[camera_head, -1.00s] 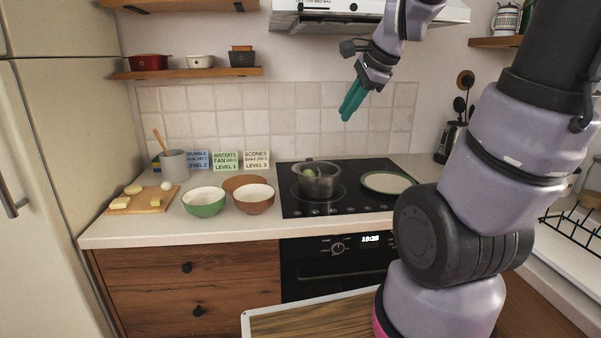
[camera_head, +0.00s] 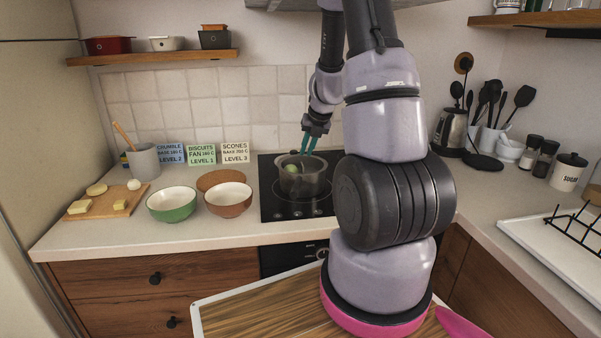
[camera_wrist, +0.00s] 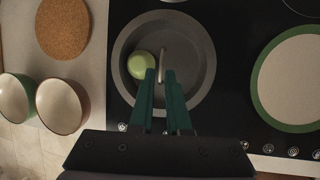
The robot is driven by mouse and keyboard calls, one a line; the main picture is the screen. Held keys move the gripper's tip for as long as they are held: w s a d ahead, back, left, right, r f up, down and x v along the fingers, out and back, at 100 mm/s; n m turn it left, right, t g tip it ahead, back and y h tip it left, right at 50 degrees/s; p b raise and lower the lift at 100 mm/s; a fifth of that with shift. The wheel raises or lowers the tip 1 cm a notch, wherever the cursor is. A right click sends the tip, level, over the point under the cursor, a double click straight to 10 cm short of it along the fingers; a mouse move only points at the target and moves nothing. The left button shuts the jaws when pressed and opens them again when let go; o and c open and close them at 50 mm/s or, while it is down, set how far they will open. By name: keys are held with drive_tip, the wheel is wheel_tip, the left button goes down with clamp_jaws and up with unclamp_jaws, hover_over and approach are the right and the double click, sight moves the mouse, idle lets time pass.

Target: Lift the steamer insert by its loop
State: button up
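A grey pot (camera_head: 305,187) stands on the hob. The wrist view looks down into its grey round interior (camera_wrist: 199,62); I cannot clearly tell the steamer insert from the pot. A thin pale loop (camera_wrist: 163,62) stands up near the middle, and a round green item (camera_wrist: 140,64) lies left of it. My gripper (camera_head: 308,149) points down over the pot. Its two teal fingers (camera_wrist: 160,75) are apart, with the loop at or just beyond the gap between their tips. I see no grip on the loop; the exact height gap is unclear.
A green-rimmed pale plate (camera_wrist: 291,80) lies right of the pot. A green bowl (camera_head: 173,204), a brown bowl (camera_head: 228,200) and a round cork mat (camera_head: 221,179) are to the left. Recipe cards (camera_head: 203,154) stand behind them. A kettle (camera_head: 450,130) stands to the right.

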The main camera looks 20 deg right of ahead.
sight(303, 160)
drive_tip(key=shift+x, duration=3)
drive_tip(key=shift+s+d, duration=0.1)
drive_tip(key=shift+c, duration=0.3)
clamp_jaws()
drive_tip(key=shift+r, duration=0.1)
wheel_tip(303, 160, up, 16)
